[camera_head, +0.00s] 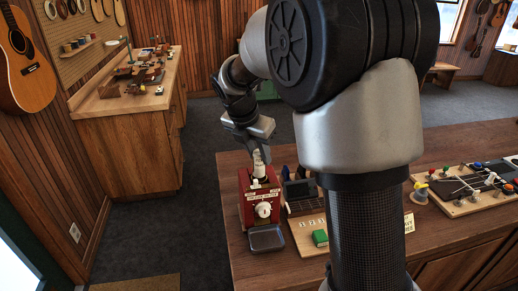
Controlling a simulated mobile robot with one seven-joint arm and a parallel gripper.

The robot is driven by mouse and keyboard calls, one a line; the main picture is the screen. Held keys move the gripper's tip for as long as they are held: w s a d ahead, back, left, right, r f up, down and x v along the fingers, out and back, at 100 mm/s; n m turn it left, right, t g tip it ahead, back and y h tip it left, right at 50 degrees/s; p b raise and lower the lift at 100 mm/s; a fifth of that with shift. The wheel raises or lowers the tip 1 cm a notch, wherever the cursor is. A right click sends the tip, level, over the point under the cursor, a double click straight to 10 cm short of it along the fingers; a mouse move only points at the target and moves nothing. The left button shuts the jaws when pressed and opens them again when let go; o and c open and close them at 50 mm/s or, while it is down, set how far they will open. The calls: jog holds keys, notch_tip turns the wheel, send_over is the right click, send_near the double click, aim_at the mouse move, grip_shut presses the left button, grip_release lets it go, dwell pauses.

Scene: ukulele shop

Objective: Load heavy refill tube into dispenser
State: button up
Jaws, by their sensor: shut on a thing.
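The dispenser (248,210) is a red box with a white dial on its front, at the left end of the wooden counter. A pale tube (259,169) stands upright at the dispenser's top. My gripper (260,152) is directly above the dispenser, pointing down, shut on the tube's upper end. The fingertips are small in this view and partly merge with the tube. I cannot tell how far the tube's lower end sits inside the dispenser, or read any weight label on it.
A dark tray (267,238) lies in front of the dispenser. My arm hides the counter's middle. A board with coloured parts (465,190) lies at right. A workbench (125,105) stands behind left.

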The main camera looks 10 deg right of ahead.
aim_at(259, 165)
jog(key=shift+f+b, duration=1)
jog(key=shift+f, duration=0.4)
jog(key=shift+r+p, duration=0.1)
jog(key=shift+p, duration=0.55)
jog(key=shift+f+b, duration=0.35)
jog(key=shift+f, duration=0.3)
dwell(0.3)
jog(key=o, duration=0.8)
jog(key=shift+p+v, duration=1.25)
jog(key=shift+v, duration=4.3)
